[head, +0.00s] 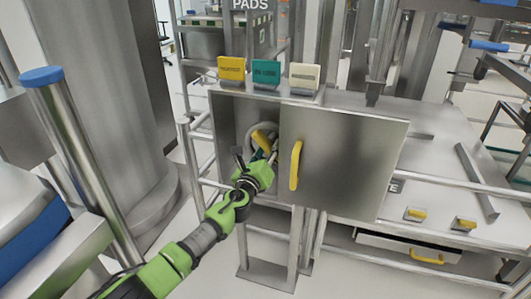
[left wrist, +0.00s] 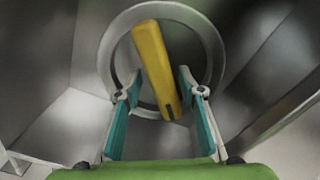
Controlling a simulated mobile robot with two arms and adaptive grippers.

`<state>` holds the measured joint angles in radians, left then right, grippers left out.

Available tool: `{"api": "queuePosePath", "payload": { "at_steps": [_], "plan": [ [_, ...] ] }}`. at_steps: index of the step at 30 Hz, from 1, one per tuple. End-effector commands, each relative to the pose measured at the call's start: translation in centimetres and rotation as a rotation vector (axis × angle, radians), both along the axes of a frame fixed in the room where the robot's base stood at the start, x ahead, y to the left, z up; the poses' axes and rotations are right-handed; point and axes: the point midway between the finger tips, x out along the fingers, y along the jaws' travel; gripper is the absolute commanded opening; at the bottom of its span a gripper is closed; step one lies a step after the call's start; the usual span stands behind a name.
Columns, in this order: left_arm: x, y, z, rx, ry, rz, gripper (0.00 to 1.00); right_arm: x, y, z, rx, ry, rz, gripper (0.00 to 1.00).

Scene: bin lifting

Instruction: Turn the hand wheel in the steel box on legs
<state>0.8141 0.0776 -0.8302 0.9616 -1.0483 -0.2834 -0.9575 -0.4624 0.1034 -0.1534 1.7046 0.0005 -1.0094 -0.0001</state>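The steel box on legs (head: 230,115) stands at the centre of the head view. Its door (head: 352,150) hangs open to the right, with a yellow handle (head: 296,165). Inside is the hand wheel, a grey ring (left wrist: 213,45) with a yellow bar (left wrist: 155,62) across it, tilted in the left wrist view. In the head view my arm partly hides the wheel (head: 261,138). My left gripper (left wrist: 158,100) reaches into the box and is open, its teal-padded fingers on either side of the bar's lower end. Gaps show between the pads and the bar. My right gripper is not in view.
Yellow, teal and cream tags (head: 266,73) stand on top of the box. A steel bench (head: 440,165) with rails and yellow-handled parts is at the right. A post with a blue cap (head: 42,76) and a large steel column (head: 110,100) stand at the left.

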Motion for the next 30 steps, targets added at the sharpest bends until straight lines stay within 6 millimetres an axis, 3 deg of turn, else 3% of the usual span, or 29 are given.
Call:
{"api": "queuePosePath", "payload": {
  "at_steps": [18,30],
  "plan": [
    [-6.1,2.5,0.0,0.001,-0.001,0.006,0.36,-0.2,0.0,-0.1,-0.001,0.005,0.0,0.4],
    [-7.0,2.8,0.1,0.001,-0.001,0.006,0.36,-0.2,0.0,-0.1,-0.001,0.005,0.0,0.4]
  ]
}}
